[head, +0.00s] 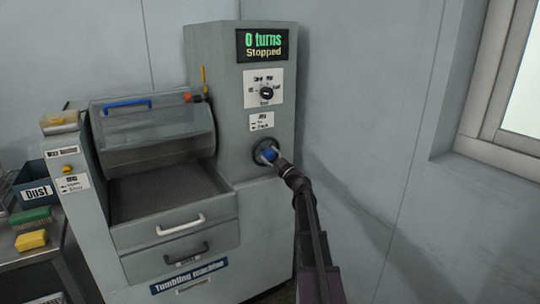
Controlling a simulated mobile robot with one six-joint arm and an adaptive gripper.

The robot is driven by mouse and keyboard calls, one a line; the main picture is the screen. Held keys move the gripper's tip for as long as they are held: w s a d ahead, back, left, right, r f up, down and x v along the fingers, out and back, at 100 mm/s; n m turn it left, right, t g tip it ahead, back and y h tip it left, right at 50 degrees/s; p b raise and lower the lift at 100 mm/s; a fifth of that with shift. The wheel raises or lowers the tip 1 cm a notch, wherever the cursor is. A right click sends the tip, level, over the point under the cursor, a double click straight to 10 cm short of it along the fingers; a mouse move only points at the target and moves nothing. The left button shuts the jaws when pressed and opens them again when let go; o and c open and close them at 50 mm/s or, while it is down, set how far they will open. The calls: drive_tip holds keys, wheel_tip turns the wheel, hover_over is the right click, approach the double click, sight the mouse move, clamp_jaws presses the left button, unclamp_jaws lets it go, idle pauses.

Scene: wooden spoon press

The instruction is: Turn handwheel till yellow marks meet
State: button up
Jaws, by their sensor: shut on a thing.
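The handwheel (259,151) shows as a small dark round part low on the front of the grey machine column, with blue at its middle. My gripper (270,154) is shut on it, reaching in from the lower right, and hides much of it. A thin yellow mark (203,75) stands upright at the column's left edge, above the right end of the clear-covered drum (155,128). An orange-red part (188,97) sits at the drum's upper right end. I cannot make out a second yellow mark or whether the marks line up.
The display (262,45) reads "0 turns Stopped". A selector knob (266,92) sits below it. A drawer with a white handle (181,224) is under the drum. A "Dust" bin (37,193) and brushes (32,219) are at left. The wall right of the machine is bare.

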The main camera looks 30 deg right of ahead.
drive_tip(key=shift+w+n+y, duration=0.1)
drive_tip(key=shift+n+y, duration=0.3)
drive_tip(key=shift+n, duration=0.3)
drive_tip(key=o, duration=1.1)
drive_tip(key=shift+o, duration=0.2)
